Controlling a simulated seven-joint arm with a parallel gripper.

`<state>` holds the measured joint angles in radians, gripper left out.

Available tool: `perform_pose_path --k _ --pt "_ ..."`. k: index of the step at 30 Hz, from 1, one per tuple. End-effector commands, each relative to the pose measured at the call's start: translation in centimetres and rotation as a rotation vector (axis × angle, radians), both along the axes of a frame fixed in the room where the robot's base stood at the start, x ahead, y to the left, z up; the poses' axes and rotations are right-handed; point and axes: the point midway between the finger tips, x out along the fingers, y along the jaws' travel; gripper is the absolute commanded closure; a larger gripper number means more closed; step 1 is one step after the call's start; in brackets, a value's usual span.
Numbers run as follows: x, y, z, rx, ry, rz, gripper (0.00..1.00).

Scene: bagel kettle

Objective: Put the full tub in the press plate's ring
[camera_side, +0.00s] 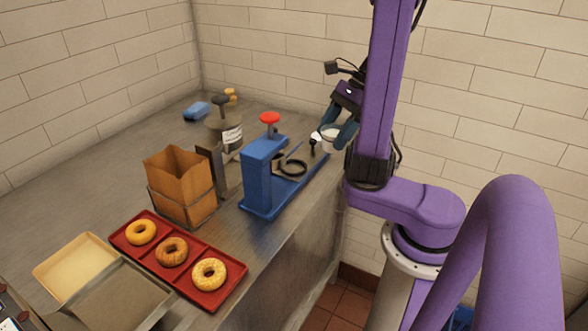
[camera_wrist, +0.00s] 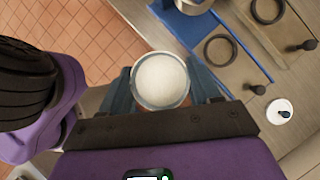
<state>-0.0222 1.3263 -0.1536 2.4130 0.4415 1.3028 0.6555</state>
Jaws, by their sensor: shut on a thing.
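My gripper (camera_wrist: 160,72) is shut on the full tub (camera_wrist: 161,82), a round clear-walled cup filled with white to near its rim. The tub sits upright between the two blue-grey fingers. In the side view my gripper (camera_side: 340,127) holds the tub (camera_side: 329,143) by the far right end of the blue press (camera_side: 264,178). The dark ring (camera_side: 293,168) lies on the press's blue base plate, left of and nearer than the tub. In the wrist view the ring (camera_wrist: 220,35) is up and right of the tub, apart from it, and looks empty.
A second dark ring (camera_wrist: 268,11) lies on the counter beside the press. Black-knobbed pieces (camera_wrist: 255,90) and a white round piece (camera_wrist: 280,111) are near. A paper bag (camera_side: 180,185) and red doughnut tray (camera_side: 227,283) stand left. The counter's edge drops to tiled floor (camera_wrist: 70,45).

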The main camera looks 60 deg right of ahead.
Motion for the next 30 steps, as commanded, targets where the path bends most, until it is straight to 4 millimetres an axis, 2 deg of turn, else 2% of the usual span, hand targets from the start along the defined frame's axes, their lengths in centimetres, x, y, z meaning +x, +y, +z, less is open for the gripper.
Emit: perform_pose_path --k 5,11,26,30 --pt "-0.4 1.0 0.0 -0.001 0.0 -0.145 0.82" --pt "0.5 1.0 -0.4 0.003 0.001 -0.18 0.82" --pt "7.9 -1.8 -4.0 0.004 0.002 -0.177 0.82" --pt "9.3 -2.4 -5.8 0.006 0.004 -0.179 0.82"
